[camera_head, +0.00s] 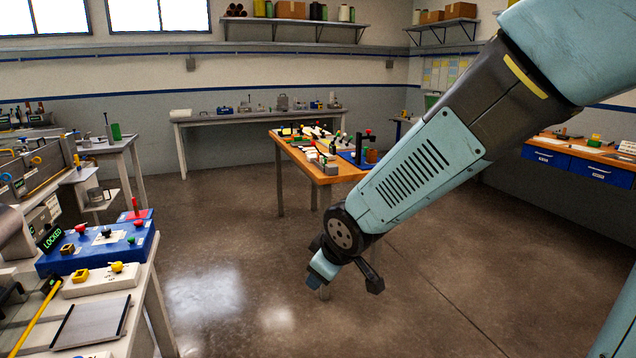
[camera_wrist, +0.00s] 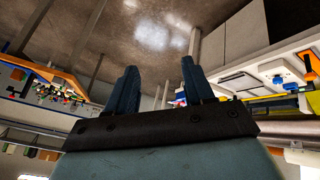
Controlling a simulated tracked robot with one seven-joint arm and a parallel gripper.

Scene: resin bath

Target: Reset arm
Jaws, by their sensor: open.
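My arm reaches down from the upper right in the head view, and its end hangs over open floor. My gripper (camera_wrist: 158,88) shows in the wrist view with its two dark fingers apart and nothing between them. The gripper touches nothing that I can see. The wrist view is tilted, with floor at the top.
A white bench (camera_head: 145,310) at the left holds a blue control box (camera_head: 95,243) with a lit "LOCKED" sign (camera_head: 50,238). A wooden table (camera_head: 290,152) with small items stands behind my arm. Another bench with blue drawers (camera_head: 578,162) is at the right. The middle floor (camera_head: 230,270) is clear.

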